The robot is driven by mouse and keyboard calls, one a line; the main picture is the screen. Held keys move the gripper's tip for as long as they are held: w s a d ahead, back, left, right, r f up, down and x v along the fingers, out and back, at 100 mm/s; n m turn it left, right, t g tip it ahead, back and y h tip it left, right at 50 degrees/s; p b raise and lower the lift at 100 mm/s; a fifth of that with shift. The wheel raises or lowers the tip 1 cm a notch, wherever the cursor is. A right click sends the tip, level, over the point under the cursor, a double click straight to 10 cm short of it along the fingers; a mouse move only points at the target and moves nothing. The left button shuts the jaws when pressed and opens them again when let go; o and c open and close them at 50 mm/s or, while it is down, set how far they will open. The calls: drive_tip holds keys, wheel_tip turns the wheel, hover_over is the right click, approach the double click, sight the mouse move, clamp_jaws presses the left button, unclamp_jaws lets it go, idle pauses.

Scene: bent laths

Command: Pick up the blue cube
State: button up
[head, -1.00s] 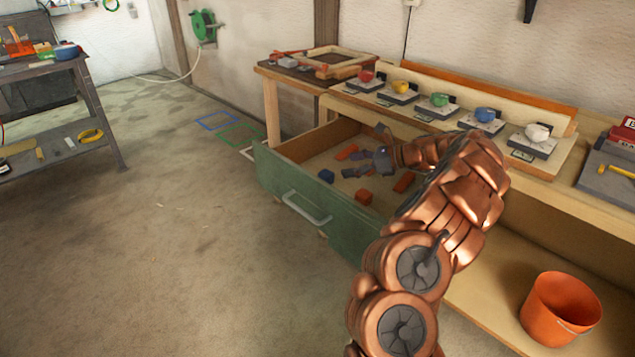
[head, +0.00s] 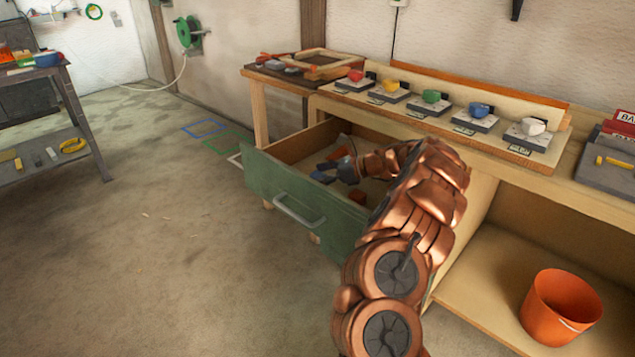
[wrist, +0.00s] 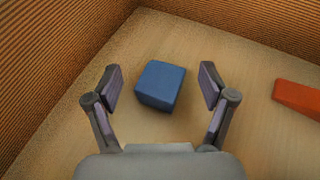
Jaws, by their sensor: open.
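The blue cube (wrist: 160,85) lies on the drawer floor in the wrist view, near the corner of two drawer walls. In the head view the blue cube (head: 322,176) shows only partly, beside my gripper. My gripper (wrist: 160,76) is open and empty, with one finger on each side of the cube in the picture. Gaps show between the cube and both fingers. In the head view my gripper (head: 338,170) is inside the open drawer. I cannot tell its exact height above the cube.
The green-fronted drawer (head: 300,218) is pulled out, and its walls stand close around the cube. An orange-red block (wrist: 298,98) lies to the right in the wrist view. A workbench (head: 545,160) with several coloured knobs is behind. An orange bucket (head: 560,308) stands lower right.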

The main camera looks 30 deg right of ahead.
drive_tip(key=shift+w+a+f, duration=0.1)
drive_tip(key=shift+w+a, duration=0.05)
drive_tip(key=shift+w, duration=0.05)
drive_tip(key=c, duration=1.3)
drive_tip(key=shift+o, duration=0.2)
